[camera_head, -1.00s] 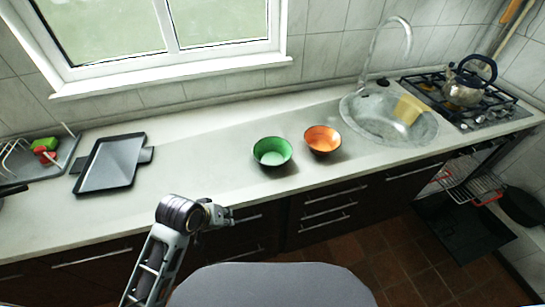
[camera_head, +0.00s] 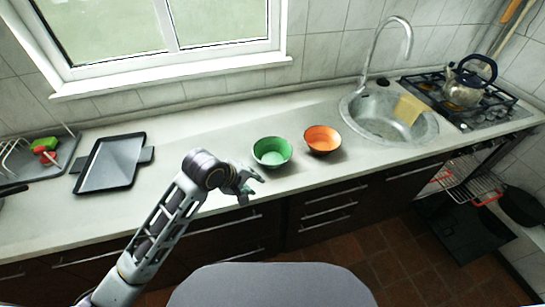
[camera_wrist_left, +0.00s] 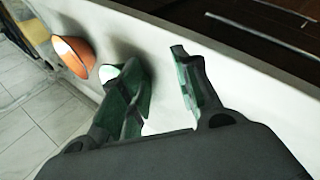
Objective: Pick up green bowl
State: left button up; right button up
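The green bowl (camera_head: 272,151) stands upright on the counter, left of the orange bowl (camera_head: 322,140). My left gripper (camera_head: 254,188) is open and empty, in front of the green bowl and slightly to its left, apart from it in the head view. In the left wrist view the two fingers of my left gripper (camera_wrist_left: 160,58) are spread apart with only pale counter between them. A pale patch of the green bowl (camera_wrist_left: 107,73) shows beside one finger there; that finger seems to hide most of it. The orange bowl (camera_wrist_left: 72,57) shows farther left. My right gripper is not in view.
A sink (camera_head: 388,118) with a faucet lies right of the bowls, and a kettle (camera_head: 467,82) stands on the stove. A dark tray (camera_head: 110,163) lies on the left. The counter between tray and green bowl is clear.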

pick_arm(q)
jog(key=w+d+r+n, duration=0.1)
jog(key=w+r+n, duration=0.4)
jog(key=n, duration=0.3)
jog(key=shift+w+d+r, duration=0.35)
jog(key=shift+w, duration=0.25)
jog(key=shift+x, duration=4.25)
jog(key=shift+f, duration=0.1)
jog(key=shift+x, duration=2.55)
